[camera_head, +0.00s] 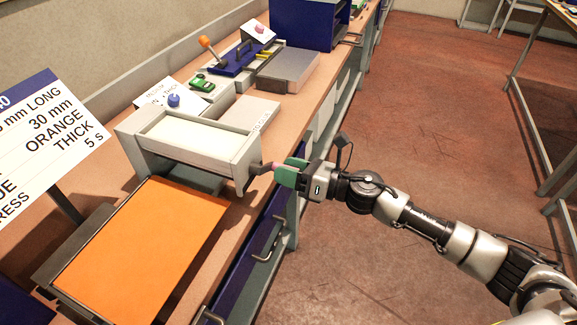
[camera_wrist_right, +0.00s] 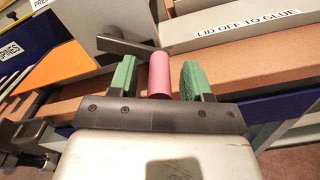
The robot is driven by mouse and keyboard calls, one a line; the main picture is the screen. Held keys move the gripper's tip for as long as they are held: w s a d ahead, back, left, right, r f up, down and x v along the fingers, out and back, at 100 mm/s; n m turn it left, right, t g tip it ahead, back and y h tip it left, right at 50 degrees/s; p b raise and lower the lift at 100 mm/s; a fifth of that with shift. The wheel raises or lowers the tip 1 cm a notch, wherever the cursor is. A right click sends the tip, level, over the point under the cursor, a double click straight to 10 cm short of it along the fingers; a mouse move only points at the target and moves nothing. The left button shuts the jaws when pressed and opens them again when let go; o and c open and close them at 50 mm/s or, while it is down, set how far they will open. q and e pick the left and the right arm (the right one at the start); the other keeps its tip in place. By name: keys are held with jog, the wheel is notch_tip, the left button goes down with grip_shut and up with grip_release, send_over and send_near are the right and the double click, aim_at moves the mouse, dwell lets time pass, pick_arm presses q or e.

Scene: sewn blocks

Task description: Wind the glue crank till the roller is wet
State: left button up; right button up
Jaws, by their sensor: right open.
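The glue unit (camera_head: 250,158) is a pale grey box on the bench, with a cream surface (camera_head: 190,138) in its open top. I cannot make out a separate roller or tell if anything is wet. A dark crank arm (camera_head: 258,169) sticks out at its right end; it also shows in the right wrist view (camera_wrist_right: 122,45). The pink crank handle (camera_wrist_right: 159,72) stands between the green fingers of my right gripper (camera_head: 288,174), with a visible gap to the right finger. My right gripper is open around the handle. My left gripper is out of view.
An orange sheet (camera_head: 145,250) lies on a dark tray in front of the unit. A sign (camera_head: 50,135) stands at left. Floor right of the bench is free.

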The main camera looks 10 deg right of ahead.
jog(key=shift+a, duration=0.1)
grip_shut()
jog(key=shift+f+m, duration=0.1)
jog(key=shift+m, duration=0.2)
jog(key=s+a+m+p, duration=0.2)
jog(key=m+p, duration=0.4)
jog(key=m, duration=0.3)
jog(key=s+a+m+p, duration=0.3)
jog(key=s+m+p, duration=0.2)
jog(key=m, duration=0.5)
jog(key=shift+s+f+p, duration=0.15)
jog(key=shift+f+p, duration=0.25)
jog(key=shift+p, duration=0.25)
jog(key=shift+m, duration=0.3)
